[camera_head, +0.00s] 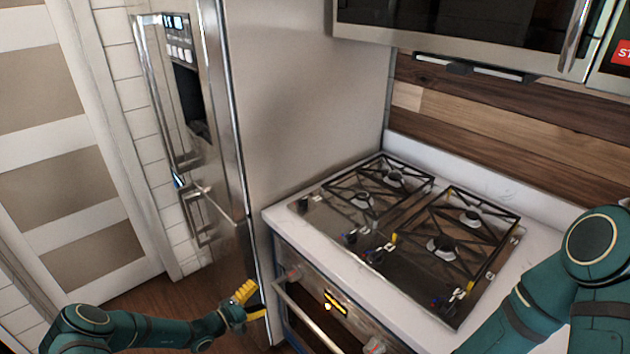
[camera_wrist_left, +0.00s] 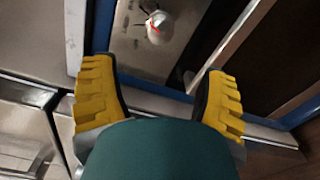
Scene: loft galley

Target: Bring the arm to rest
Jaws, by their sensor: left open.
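My left arm (camera_head: 130,328) comes in low from the left, in teal. Its left gripper (camera_head: 252,302) has yellow fingers spread open, with nothing between them. It is in front of the lower fridge side and left of the oven. In the left wrist view the gripper (camera_wrist_left: 160,92) is open and empty, with the oven front beyond it. My right arm (camera_head: 535,305) crosses the lower right corner over the counter. Its gripper is out of the picture.
A gas cooktop (camera_head: 430,245) is set in the white counter (camera_head: 395,325). Below it is an oven (camera_head: 325,305) with a bar handle. The fridge (camera_head: 300,100) stands left of the counter. A microwave (camera_head: 470,25) hangs above. Some floor (camera_head: 165,300) is clear at left.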

